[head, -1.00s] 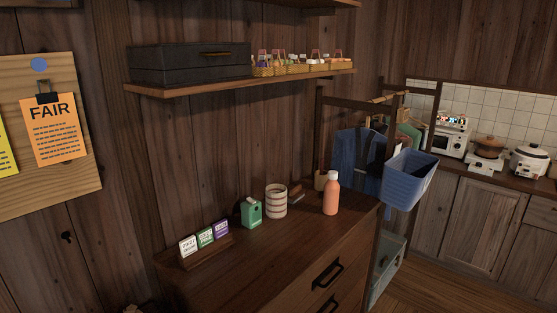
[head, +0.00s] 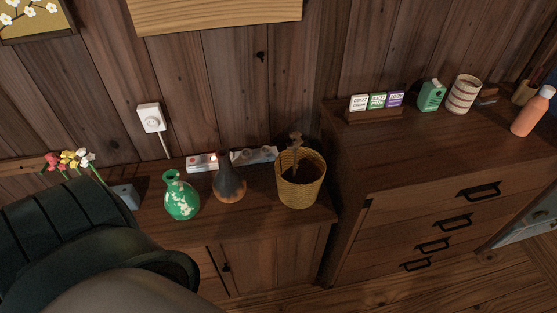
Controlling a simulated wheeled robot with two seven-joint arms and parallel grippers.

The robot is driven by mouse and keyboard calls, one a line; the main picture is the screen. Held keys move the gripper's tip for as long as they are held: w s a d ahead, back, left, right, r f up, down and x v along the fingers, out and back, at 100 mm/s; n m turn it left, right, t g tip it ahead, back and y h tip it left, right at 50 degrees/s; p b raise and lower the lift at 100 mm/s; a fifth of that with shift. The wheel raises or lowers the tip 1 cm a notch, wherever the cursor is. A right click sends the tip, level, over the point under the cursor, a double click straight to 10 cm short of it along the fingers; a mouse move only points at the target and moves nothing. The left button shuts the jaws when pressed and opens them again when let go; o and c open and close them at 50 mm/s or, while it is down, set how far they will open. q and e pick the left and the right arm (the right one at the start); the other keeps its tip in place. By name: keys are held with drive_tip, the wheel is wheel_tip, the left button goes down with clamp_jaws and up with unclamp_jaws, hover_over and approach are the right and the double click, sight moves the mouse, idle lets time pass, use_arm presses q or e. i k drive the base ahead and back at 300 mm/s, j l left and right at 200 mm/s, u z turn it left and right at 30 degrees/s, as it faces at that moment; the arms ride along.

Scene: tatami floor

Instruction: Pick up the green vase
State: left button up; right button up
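The green vase (head: 181,197) with pale patches stands upright on a low wooden cabinet (head: 260,222), left of centre in the head view. A dark brown vase (head: 229,180) stands close to its right. Neither of my grippers shows in the head view, so I cannot see whether they are open or shut.
A yellow woven basket (head: 300,184) stands right of the brown vase. A grey box (head: 125,195) and flowers (head: 70,160) are to the left. A taller drawer chest (head: 440,170) adjoins on the right.

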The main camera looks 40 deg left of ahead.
sight(182, 201)
drive_tip(key=u, duration=2.1)
